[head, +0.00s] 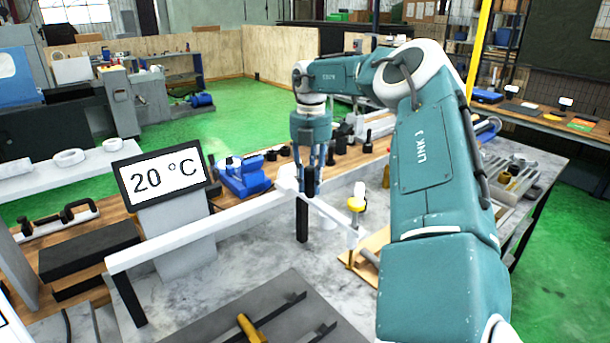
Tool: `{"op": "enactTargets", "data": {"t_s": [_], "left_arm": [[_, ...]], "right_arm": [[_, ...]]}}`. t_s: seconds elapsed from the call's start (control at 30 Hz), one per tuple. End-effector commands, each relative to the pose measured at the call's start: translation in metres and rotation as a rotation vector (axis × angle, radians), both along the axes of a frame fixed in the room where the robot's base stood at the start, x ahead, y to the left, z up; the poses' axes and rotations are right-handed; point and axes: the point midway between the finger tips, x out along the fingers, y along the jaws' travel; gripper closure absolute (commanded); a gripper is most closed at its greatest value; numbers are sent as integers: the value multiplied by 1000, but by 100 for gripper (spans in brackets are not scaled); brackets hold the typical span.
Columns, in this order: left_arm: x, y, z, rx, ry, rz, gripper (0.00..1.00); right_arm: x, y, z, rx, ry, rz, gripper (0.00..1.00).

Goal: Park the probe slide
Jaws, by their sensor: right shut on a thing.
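A long white rail (205,225) crosses the middle of the head view on dark legs. A thin white arm (330,211) reaches from there toward a white and yellow upright part (357,203), perhaps the probe. My right gripper (311,188) points down at the rail's right end, shut on what looks like the slide. Its fingers and the dark post below overlap, so the exact grip is hidden. My left gripper is not in view.
A display reading 20 °C (163,180) stands on a grey block behind the rail. A blue vise-like device (240,178) is behind the rail. A grey plate with dark bars and a yellow handle (252,328) lies in front. My right arm hides much of the right side.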

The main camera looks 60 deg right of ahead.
Motion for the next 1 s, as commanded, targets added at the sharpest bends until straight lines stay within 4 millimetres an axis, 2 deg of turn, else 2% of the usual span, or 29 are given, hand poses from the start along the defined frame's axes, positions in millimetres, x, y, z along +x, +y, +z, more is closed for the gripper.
{"op": "enactTargets", "data": {"t_s": [0.4, 0.43, 0.5, 0.53, 0.83, 1.0], "left_arm": [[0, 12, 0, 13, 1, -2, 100], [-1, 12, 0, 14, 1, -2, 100], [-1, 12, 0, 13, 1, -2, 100], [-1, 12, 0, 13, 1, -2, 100], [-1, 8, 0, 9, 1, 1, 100], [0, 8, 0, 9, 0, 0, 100]], "right_arm": [[-1, -6, 1, -11, 1, -1, 100], [-1, -6, 1, -11, 1, -2, 72], [-1, -5, 1, -10, 1, -2, 58], [-1, -5, 1, -9, 0, -2, 57], [-1, -4, 2, -6, 1, -1, 57], [0, -4, 20, -7, -2, -3, 57]]}}
